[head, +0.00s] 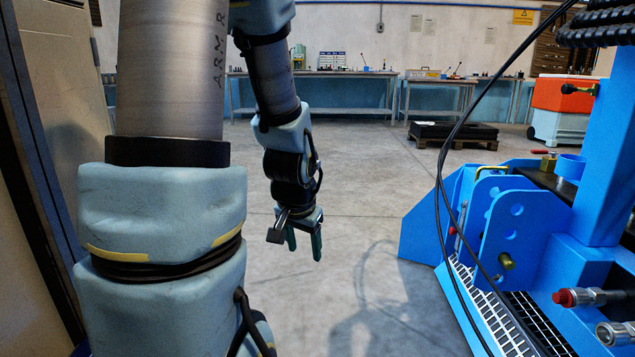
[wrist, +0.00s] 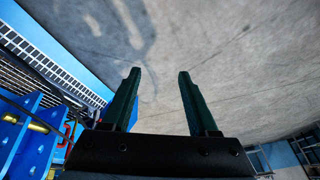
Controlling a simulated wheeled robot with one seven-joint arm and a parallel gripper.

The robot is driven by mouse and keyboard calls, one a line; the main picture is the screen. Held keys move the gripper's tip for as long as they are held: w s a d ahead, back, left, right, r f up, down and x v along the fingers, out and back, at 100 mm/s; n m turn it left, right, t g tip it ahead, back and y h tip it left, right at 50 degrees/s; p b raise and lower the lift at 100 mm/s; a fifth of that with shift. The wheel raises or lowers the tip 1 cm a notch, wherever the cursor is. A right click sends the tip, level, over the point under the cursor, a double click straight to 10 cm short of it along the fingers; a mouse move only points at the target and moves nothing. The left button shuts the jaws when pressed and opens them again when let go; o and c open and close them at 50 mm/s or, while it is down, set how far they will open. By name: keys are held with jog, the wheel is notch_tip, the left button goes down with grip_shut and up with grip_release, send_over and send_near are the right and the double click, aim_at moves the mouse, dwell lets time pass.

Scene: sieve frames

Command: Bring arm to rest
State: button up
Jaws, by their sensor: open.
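My gripper (head: 304,243) hangs from my arm in the middle of the head view, pointing down over bare concrete floor. Its two dark green fingers also show in the wrist view (wrist: 157,90), spread apart with only floor between them. It is open and empty, and it touches nothing that I can see. My arm fills the left of the head view, its thick upper part close to the camera and its forearm bent down beyond.
A blue machine frame (head: 520,217) with a white grating (head: 497,318) stands at the right, with black cables hanging before it. Workbenches (head: 330,76) line the back wall. A black tray on a pallet (head: 453,134) lies farther back. Floor (head: 365,190) around my gripper is clear.

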jog(key=s+a+r+n+g+p, duration=0.3)
jog(key=s+a+r+n, duration=0.15)
jog(key=s, duration=0.25)
notch_tip(320, 180, up, 37)
jog(key=p, duration=3.6)
jog(key=shift+d+y, duration=0.3)
